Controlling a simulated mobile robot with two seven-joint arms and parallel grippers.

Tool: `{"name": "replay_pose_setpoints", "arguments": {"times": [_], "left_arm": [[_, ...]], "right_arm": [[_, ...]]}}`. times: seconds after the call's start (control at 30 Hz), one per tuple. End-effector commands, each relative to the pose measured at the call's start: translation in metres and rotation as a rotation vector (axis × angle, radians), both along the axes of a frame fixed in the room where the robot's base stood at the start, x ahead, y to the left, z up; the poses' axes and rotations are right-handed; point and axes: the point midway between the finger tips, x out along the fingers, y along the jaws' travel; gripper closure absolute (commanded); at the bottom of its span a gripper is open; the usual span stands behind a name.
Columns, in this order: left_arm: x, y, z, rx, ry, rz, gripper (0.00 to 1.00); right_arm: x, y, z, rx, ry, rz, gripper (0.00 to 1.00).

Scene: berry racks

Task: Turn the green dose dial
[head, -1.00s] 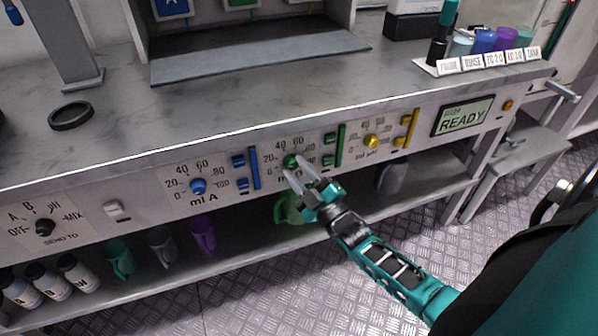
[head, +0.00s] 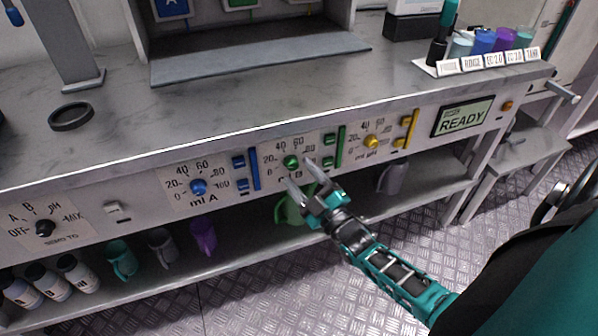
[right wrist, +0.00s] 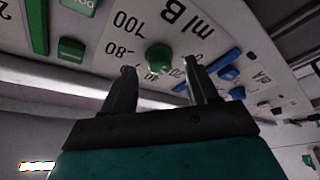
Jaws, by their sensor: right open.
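The green dose dial (head: 291,162) is a small round knob on the front panel, in the middle of a printed scale marked ml B. It also shows in the right wrist view (right wrist: 159,57), just beyond and between the fingertips. My right gripper (head: 302,176) is open and empty, in front of and slightly below the dial in the head view. In the right wrist view its two fingers (right wrist: 160,76) are spread apart, with a gap to the dial. My left gripper is not in view.
A blue dial (head: 198,187) is left of the green one and a yellow dial (head: 371,141) right. Green buttons and a green bar (head: 340,146) sit close beside the dial. A READY display (head: 462,117) is further right. A lower shelf holds a green jug (head: 289,208).

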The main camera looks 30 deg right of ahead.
Motion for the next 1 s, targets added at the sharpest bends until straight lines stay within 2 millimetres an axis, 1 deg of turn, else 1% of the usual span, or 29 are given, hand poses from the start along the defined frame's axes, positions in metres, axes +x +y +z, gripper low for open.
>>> {"name": "replay_pose_setpoints", "arguments": {"times": [0.03,0.3,0.4,0.5,0.6,0.7,1.0], "left_arm": [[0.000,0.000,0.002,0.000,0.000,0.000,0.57],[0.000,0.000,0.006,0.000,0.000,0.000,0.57],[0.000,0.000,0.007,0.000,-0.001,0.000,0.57],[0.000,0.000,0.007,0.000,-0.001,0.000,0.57],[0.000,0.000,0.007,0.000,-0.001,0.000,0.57],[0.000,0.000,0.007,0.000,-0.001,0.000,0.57],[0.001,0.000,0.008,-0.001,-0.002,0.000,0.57]], "right_arm": [[-0.010,-0.001,-0.003,0.001,0.005,-0.001,0.41],[-0.068,-0.003,-0.019,0.001,0.005,-0.002,0.41],[-0.086,-0.004,-0.024,0.000,0.004,-0.001,0.41],[-0.099,-0.005,-0.028,0.000,0.002,-0.001,0.41],[-0.106,-0.005,-0.030,0.001,0.002,0.000,0.41],[-0.110,-0.005,-0.030,0.001,0.001,0.000,0.41],[-0.110,-0.005,-0.031,0.001,0.000,-0.001,0.41]]}}
